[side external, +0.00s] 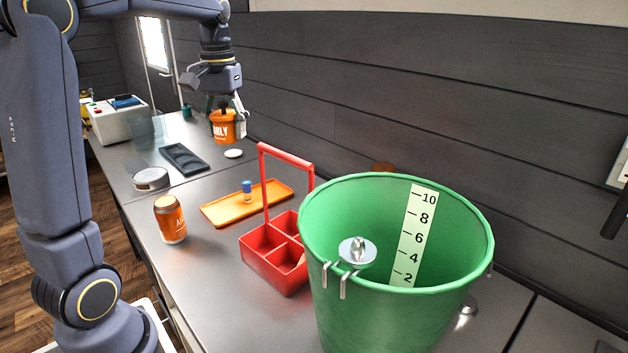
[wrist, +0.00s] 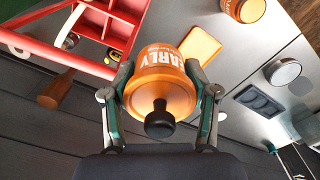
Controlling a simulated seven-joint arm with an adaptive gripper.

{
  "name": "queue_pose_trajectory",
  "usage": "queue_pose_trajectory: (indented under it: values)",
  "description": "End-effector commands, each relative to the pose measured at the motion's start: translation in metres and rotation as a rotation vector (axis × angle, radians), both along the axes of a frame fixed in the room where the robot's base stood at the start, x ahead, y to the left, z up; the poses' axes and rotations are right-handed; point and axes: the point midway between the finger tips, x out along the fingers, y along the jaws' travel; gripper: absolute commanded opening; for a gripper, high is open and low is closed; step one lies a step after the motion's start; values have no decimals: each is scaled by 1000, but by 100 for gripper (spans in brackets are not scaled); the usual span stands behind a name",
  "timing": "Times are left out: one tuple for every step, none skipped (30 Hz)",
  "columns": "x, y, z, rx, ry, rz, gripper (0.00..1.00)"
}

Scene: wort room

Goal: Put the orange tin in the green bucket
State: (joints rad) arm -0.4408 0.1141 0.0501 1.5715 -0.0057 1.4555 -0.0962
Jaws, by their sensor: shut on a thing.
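An orange tin (side external: 223,127) with white lettering is between the fingers of my gripper (side external: 226,117), near the wall in the side external view. In the wrist view, my gripper (wrist: 161,90) is shut around the tin (wrist: 160,95), one finger on each side, and its lid with a dark knob faces the camera. I cannot tell how far its base is from the counter. The large green bucket (side external: 395,305) stands upright at the front right, well apart from my gripper. Its inside shows a number scale, and its floor is hidden.
A red carrier (side external: 262,240) with a tall handle stands between tin and bucket. A metal piece (side external: 357,252) hangs at the bucket's rim. Another orange can (side external: 170,220), an orange tray (side external: 228,209) with a blue-topped item, and a dark tray (side external: 184,158) stand on the counter.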

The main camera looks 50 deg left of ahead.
Motion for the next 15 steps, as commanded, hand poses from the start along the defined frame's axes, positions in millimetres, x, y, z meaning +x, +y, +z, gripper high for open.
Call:
queue_pose_trajectory:
  values:
    - [1,0,9,2,-5,0,0]
    - [1,0,15,1,-4,0,0]
    - [0,0,20,2,-2,0,0]
    - [0,0,22,1,-2,0,0]
    - [0,0,24,1,-2,0,0]
    - [1,0,28,1,-2,0,0]
    - [1,0,30,1,-2,0,0]
    - [1,0,33,1,-2,0,0]
    - [1,0,37,2,-2,0,0]
    - [0,0,39,1,-2,0,0]
    - [0,0,42,1,-2,0,0]
    - [0,0,46,2,-2,0,0]
    - [2,-2,46,0,0,-7,0]
    - [4,-5,46,-1,1,-19,0]
    - [7,-8,46,0,1,-32,0]
